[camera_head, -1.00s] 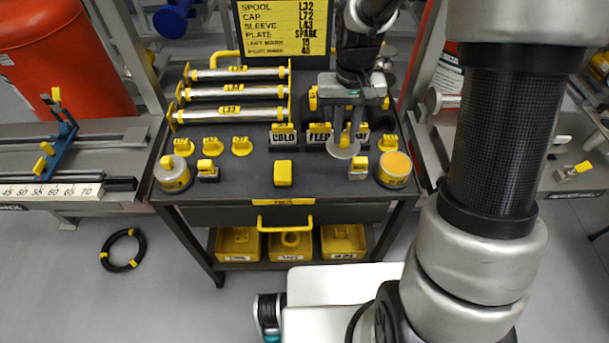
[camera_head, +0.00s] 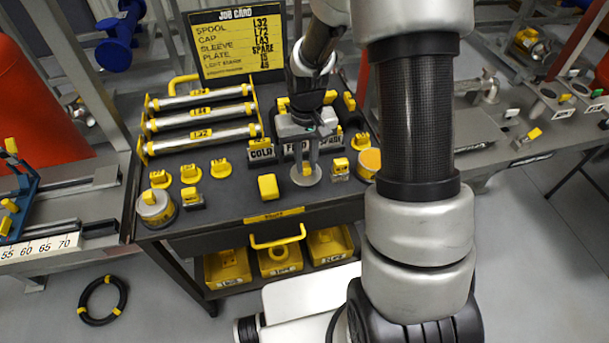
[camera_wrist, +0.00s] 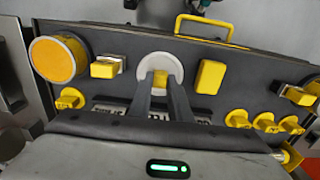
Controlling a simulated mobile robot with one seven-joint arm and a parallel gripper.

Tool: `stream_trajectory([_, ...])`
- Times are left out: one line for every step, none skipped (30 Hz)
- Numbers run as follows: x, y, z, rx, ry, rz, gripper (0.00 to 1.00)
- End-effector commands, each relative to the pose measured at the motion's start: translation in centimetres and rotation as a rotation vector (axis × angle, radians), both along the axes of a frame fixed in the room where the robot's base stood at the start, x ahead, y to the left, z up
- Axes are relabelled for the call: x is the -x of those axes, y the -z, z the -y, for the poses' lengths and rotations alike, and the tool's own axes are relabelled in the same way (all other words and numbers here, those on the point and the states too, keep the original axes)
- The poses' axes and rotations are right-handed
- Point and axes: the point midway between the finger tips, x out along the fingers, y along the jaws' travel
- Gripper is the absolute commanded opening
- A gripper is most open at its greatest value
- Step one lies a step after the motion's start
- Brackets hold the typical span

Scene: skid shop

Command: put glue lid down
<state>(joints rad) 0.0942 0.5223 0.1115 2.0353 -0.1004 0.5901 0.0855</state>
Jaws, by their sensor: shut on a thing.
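The glue lid (camera_head: 305,175) is a round grey disc with a yellow knob. My gripper (camera_head: 306,164) is shut on that knob, with the disc flat below the fingers, over the cart top between a yellow block and a small yellow-topped stamp. In the wrist view the disc (camera_wrist: 151,67) shows beyond my gripper (camera_wrist: 160,78); the fingers hide part of the knob. Whether the disc touches the cart top cannot be told. An open tin with an orange-yellow top (camera_head: 369,160) stands to the right, partly behind my arm; it also shows in the wrist view (camera_wrist: 54,60).
The yellow block (camera_head: 268,187) and stamp (camera_head: 339,168) flank the lid closely. Label stands (camera_head: 261,151) and yellow caps (camera_head: 220,168) are behind and left. The front strip of the cart top (camera_head: 235,207) is bare.

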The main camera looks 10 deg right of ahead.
Motion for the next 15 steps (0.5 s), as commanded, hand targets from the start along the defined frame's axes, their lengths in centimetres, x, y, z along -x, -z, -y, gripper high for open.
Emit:
stream_trajectory([0.0, 0.6, 0.0, 0.0, 0.0, -0.002, 0.0])
stream_trajectory([0.0, 0.8, 0.0, 0.0, 0.0, -0.002, 0.0])
stream_trajectory([0.0, 1.0, 0.0, 0.0, 0.001, -0.001, 0.0])
stream_trajectory([0.0, 1.2, 0.0, 0.0, 0.001, 0.0, 0.0])
stream_trajectory([0.0, 1.4, 0.0, 0.0, 0.001, 0.0, 0.0])
stream_trajectory([0.0, 1.8, 0.0, 0.0, 0.001, -0.001, 0.0])
stream_trajectory([0.0, 2.2, 0.0, 0.0, 0.001, -0.002, 0.0])
stream_trajectory([0.1, 2.7, 0.0, 0.0, 0.001, -0.003, 0.0])
stream_trajectory([0.0, 3.3, 0.0, 0.0, 0.001, -0.002, 0.0])
stream_trajectory([0.0, 3.8, 0.0, 0.0, 0.0, -0.003, 0.0])
stream_trajectory([0.1, 4.2, 0.0, 0.0, 0.0, -0.003, 0.0])
stream_trajectory([0.0, 4.5, 0.0, 0.0, 0.0, -0.001, 0.0])
stream_trajectory([0.0, 4.7, 0.0, 0.0, 0.0, 0.0, 0.0])
stream_trajectory([0.0, 4.7, 0.0, 0.0, 0.0, 0.001, 0.0])
stream_trajectory([-0.1, 4.7, 0.0, 0.0, 0.0, 0.001, 0.0])
